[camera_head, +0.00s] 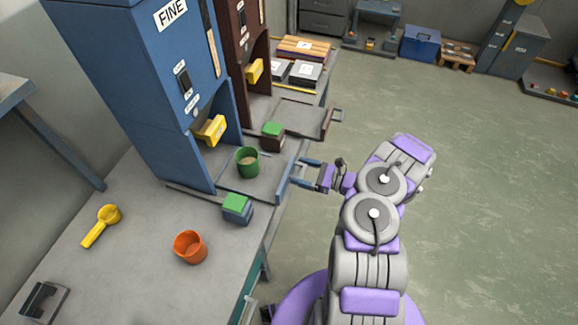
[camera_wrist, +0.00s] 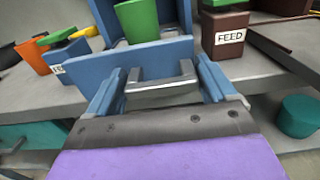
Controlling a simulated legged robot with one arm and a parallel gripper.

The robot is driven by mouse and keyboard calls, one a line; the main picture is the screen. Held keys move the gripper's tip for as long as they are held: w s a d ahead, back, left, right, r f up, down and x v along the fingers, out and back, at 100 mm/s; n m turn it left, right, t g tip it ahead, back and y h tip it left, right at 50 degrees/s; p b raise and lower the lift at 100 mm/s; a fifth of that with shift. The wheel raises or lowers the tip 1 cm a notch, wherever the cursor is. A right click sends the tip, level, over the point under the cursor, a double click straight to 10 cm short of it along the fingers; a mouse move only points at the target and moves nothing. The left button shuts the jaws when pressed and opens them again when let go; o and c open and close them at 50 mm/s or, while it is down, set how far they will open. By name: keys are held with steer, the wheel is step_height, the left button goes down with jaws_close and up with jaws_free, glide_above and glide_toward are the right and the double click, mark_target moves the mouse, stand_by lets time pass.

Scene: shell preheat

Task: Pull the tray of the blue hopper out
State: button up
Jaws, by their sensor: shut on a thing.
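The blue hopper (camera_head: 150,90), labelled FINE, stands on the workbench. Its blue-grey tray (camera_head: 262,188) reaches from the hopper's opening towards the bench's front edge. A green cup (camera_head: 247,162) with tan stuff inside stands on the tray; it also shows in the wrist view (camera_wrist: 137,20). The tray's grey bar handle (camera_wrist: 160,86) is on its front panel (camera_wrist: 120,62). My gripper (camera_head: 303,172) is at this handle, its two blue fingers on either side, shut on it. The inner end of the tray is hidden inside the hopper.
A brown hopper (camera_head: 232,40) with its own tray (camera_head: 305,118) stands behind. Green-topped blue (camera_head: 237,209) and brown (camera_head: 272,136) blocks flank the blue tray. The floor to the right is free.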

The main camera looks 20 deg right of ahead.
steer(key=p+v, duration=0.1)
steer(key=v, duration=0.6)
steer(key=shift+d, duration=0.25)
steer(key=o, duration=1.1)
steer(key=shift+a, duration=0.15)
steer(key=shift+o, duration=1.1)
steer(key=shift+s, duration=0.1)
steer(key=shift+d, duration=0.2)
steer(key=shift+d, duration=0.1)
